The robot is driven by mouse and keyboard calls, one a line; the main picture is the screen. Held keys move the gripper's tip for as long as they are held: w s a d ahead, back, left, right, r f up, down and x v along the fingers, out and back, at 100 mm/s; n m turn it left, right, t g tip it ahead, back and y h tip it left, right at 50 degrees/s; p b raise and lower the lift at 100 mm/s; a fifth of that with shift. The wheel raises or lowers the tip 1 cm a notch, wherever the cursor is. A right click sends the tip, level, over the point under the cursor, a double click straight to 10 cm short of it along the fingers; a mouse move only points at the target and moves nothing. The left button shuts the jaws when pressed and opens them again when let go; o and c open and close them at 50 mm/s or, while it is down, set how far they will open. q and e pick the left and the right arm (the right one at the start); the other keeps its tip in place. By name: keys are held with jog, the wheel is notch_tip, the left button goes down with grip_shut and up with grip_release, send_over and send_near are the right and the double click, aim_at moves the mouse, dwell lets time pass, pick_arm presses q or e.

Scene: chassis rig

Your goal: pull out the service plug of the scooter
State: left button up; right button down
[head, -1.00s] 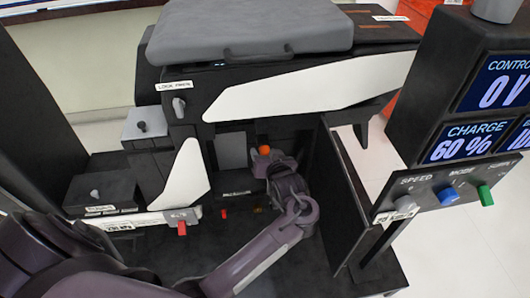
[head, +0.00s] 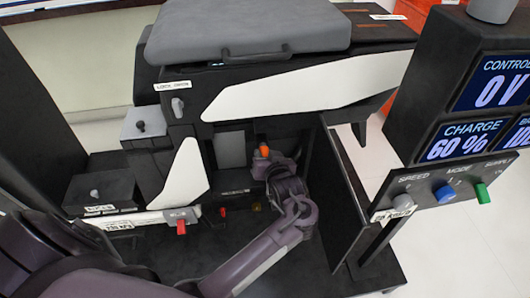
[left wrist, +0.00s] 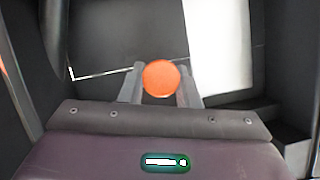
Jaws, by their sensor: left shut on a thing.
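The service plug (head: 264,150) shows as a small orange piece in the dark bay under the scooter's seat. In the left wrist view the orange plug (left wrist: 161,78) sits between the two grey fingers. My left gripper (head: 262,158) reaches into the bay from below and is shut on the plug; it fills the lower middle of the wrist view (left wrist: 160,92). The scooter (head: 300,90) has a grey seat and white side panels. The plug's lower end and its socket are hidden by my gripper. My right gripper is not in view.
A black side wall (head: 342,195) bounds the bay on the right. A console with displays (head: 490,110) and knobs (head: 445,193) stands at the right. A red switch (head: 181,227) and a grey lock lever (head: 178,107) are at the left.

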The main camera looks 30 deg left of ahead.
pick_arm(q)
jog(key=shift+s+d+f+p, duration=0.1)
jog(key=shift+s+d+p, duration=0.5)
jog(key=shift+s, duration=0.25)
jog(key=shift+s+d+f+p, duration=0.1)
jog(key=shift+s+d+p, duration=0.3)
jog(key=shift+s+d, duration=0.35)
jog(key=shift+s, duration=0.1)
